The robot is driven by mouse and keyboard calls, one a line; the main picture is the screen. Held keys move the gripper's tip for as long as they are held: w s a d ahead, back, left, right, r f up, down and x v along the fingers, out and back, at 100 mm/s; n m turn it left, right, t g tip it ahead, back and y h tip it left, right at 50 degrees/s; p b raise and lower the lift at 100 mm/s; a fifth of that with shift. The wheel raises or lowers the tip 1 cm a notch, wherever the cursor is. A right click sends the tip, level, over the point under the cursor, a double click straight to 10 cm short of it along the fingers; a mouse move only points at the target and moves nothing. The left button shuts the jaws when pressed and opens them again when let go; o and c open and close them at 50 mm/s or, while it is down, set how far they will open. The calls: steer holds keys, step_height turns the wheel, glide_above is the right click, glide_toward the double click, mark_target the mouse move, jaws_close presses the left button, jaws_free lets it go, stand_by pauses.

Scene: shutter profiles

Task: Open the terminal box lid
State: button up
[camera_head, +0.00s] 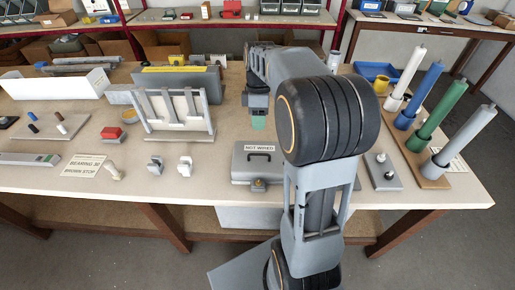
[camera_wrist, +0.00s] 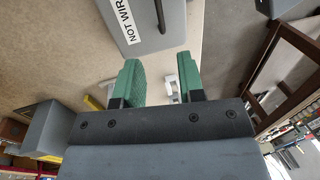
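The terminal box (camera_head: 242,172) is a grey case with a "NOT WIRED" label (camera_head: 260,148) on it, near the table's front edge. Its lid looks shut. A dark handle shows on top and a small yellowish latch (camera_head: 258,185) at the front. My arm hides part of its right side. In the wrist view the box (camera_wrist: 178,38) is at the top, with its label and dark handle. My gripper (camera_wrist: 158,64) has two green fingers, wide apart with nothing between them. In the head view my gripper (camera_head: 258,123) hangs behind the box, apart from it.
Bare tabletop (camera_head: 215,180) lies just left of the box.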

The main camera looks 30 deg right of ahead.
glide_above(258, 149)
steer(key=s+a, duration=0.2)
steer(key=s, duration=0.2)
step_height(258, 149, down, 11)
steer(key=shift+a+r, duration=0.1)
jaws_close()
